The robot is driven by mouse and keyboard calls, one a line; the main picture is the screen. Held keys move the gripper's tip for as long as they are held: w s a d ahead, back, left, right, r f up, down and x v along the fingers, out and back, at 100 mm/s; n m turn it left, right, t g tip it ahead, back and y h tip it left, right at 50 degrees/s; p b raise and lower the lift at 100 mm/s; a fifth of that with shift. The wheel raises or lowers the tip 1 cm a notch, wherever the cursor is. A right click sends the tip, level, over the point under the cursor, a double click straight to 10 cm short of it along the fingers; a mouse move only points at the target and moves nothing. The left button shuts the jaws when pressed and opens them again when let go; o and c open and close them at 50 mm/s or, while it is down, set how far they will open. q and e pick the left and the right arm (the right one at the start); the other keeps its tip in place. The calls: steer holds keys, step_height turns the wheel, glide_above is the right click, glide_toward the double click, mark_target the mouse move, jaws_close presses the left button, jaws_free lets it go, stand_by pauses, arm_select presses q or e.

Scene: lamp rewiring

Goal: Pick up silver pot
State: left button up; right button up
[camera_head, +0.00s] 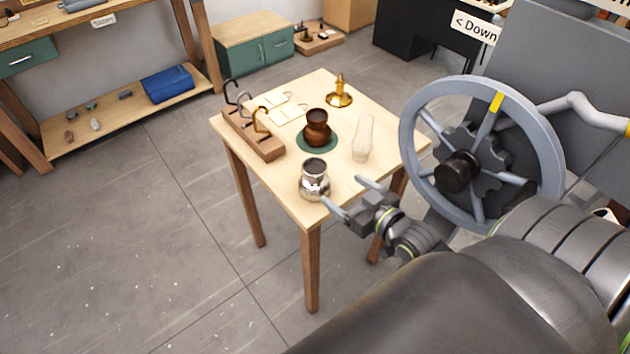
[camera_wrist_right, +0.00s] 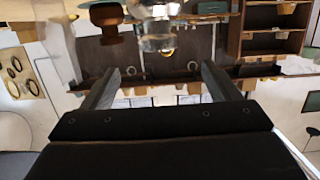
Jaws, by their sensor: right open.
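The silver pot (camera_head: 314,181) stands upright near the front corner of the small wooden table (camera_head: 290,202). It is shiny, with a rounded body and a dark open mouth. My right gripper (camera_head: 347,194) is open, just right of the pot, with its two fingers pointing toward it and nothing between them. In the right wrist view, a shiny glassy-looking shape (camera_wrist_right: 158,38), likely the pot, shows beyond the spread fingers (camera_wrist_right: 160,85). I cannot tell from these views whether a finger touches the pot. My left gripper is not in view.
A brown pot (camera_head: 316,131) sits on a green mat (camera_head: 303,146) behind the silver pot. A wooden rack with hooks (camera_head: 262,146), a brass candlestick (camera_head: 340,96) and a pale cylindrical object (camera_head: 363,138) share the table. A large grey handwheel (camera_head: 415,100) stands at the right.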

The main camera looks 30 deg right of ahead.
mark_target(313, 167)
steer(key=x, duration=0.8)
steer(key=shift+w+f+p, duration=0.1)
steer(key=shift+w+p, duration=0.2)
steer(key=shift+d+x, duration=0.1)
steer(key=shift+x, duration=1.3)
steer(key=shift+d+x, duration=0.15)
steer(key=shift+x, duration=1.25)
steer(key=shift+f, duration=0.2)
steer(key=shift+s, duration=0.1)
steer(key=shift+c, duration=1.1)
steer(key=c, duration=1)
steer(key=shift+c, duration=0.2)
steer(key=shift+r+p, duration=0.1)
steer(key=shift+p, duration=0.2)
